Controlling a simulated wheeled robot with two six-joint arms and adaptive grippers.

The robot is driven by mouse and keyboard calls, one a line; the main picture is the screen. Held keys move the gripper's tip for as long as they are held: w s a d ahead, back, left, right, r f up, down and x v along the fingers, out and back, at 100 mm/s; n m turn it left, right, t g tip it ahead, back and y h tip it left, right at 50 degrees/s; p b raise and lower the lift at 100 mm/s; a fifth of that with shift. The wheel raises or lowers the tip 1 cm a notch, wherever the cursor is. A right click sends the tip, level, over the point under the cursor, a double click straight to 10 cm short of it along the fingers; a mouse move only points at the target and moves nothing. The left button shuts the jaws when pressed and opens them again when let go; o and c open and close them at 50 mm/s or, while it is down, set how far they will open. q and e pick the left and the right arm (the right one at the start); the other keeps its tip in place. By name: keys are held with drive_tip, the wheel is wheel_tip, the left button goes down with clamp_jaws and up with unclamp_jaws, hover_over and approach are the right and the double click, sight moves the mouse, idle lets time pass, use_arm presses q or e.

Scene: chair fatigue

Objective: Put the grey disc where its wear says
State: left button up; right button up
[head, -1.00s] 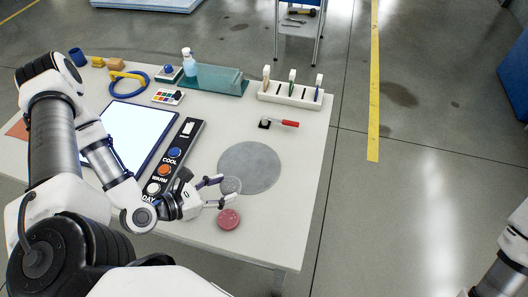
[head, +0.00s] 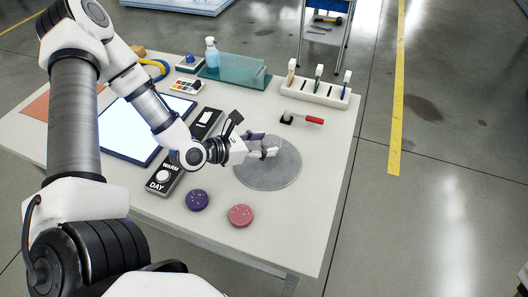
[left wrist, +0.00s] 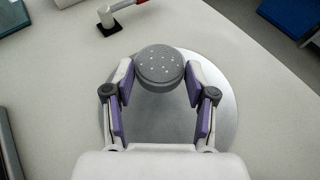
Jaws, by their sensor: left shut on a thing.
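The grey disc (left wrist: 160,66) has a darker side and pale specks scattered over its top. It sits between the fingertips of my left gripper (left wrist: 160,80), which is shut on it. In the head view my left gripper (head: 268,149) is over the large round grey plate (head: 275,174). I cannot tell whether the disc touches the plate. A purple speckled disc (head: 197,200) and a pink speckled disc (head: 241,215) lie on the table in front of the plate. My right gripper is not in view.
A black panel (head: 164,184) marked WARM and DAY lies left of the plate, partly hidden by my arm. A red-handled tool (head: 308,119) lies behind the plate. A white rack (head: 318,90) stands at the back right. A blue-framed white board (head: 118,130) is at left.

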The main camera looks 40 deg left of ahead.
use_arm(q)
drive_tip(key=shift+w+f, duration=0.25)
drive_tip(key=shift+w, duration=0.05)
drive_tip(key=f, duration=0.2)
drive_tip(key=shift+s+a+f, duration=0.15)
drive_tip(key=shift+s+f, duration=0.05)
drive_tip(key=shift+f, duration=0.1)
drive_tip(key=shift+w+f, duration=0.15)
drive_tip(key=shift+f, duration=0.15)
drive_tip(key=o, duration=1.3)
